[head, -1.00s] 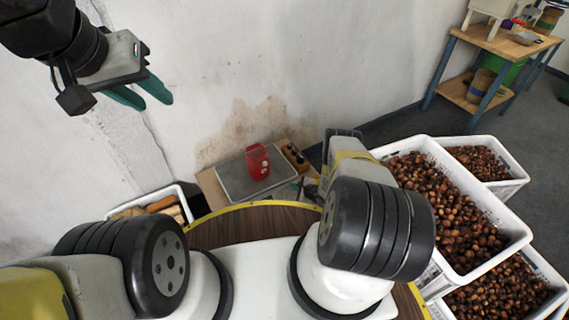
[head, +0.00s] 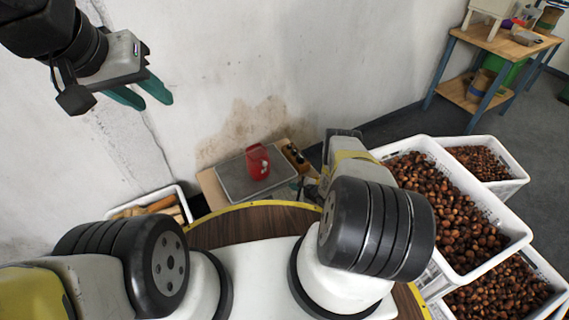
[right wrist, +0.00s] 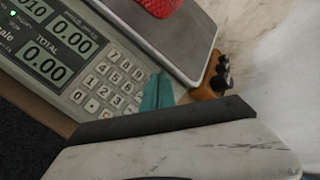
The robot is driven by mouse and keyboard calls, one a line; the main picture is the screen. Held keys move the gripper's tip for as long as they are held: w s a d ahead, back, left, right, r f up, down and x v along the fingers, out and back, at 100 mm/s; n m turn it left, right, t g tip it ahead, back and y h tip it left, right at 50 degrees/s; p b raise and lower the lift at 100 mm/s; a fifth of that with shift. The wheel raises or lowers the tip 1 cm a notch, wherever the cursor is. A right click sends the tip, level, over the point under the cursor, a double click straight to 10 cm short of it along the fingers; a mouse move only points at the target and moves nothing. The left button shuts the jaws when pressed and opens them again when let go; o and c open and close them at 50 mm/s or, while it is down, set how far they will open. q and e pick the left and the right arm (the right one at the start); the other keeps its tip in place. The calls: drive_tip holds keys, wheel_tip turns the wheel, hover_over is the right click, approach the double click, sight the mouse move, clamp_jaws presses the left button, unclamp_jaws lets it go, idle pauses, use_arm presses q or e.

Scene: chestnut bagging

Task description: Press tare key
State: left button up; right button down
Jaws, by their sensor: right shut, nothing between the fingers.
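The scale's steel plate (head: 236,180) is at the wall in the head view, with a red bag (head: 257,161) standing on it. In the right wrist view the scale's keypad (right wrist: 108,88) and its displays (right wrist: 55,55) show, with 0.00 readable on two lines. The red bag (right wrist: 158,5) shows there with a mesh-like surface. My right gripper (right wrist: 157,92) is shut and empty, its teal fingertips over the right side of the keypad. They hide some keys; I cannot tell whether they touch one. My left gripper (head: 140,94) is open and empty, high at the upper left.
A wooden holder with dark knobs (right wrist: 215,75) stands beside the scale. White crates of chestnuts (head: 440,200) are at the right. A white box (head: 178,192) with tan items is at the left of the scale. A workbench (head: 500,45) stands far back right.

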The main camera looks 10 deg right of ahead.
drive_tip(key=shift+f, duration=0.15)
idle(0.4)
drive_tip(key=shift+w+f, duration=0.15)
drive_tip(key=shift+f, duration=0.1)
drive_tip(key=shift+w+a+f, duration=0.1)
drive_tip(key=shift+f, duration=0.25)
idle(0.6)
drive_tip(key=shift+r, duration=0.15)
drive_tip(key=shift+s+r, duration=0.25)
drive_tip(key=shift+r, duration=0.35)
drive_tip(key=r, duration=0.1)
drive_tip(key=s+r, duration=0.1)
drive_tip(key=r, duration=0.2)
drive_tip(key=shift+s+d+r, duration=0.25)
drive_tip(key=shift+d+r, duration=0.1)
drive_tip(key=shift+r, duration=0.05)
idle(1.6)
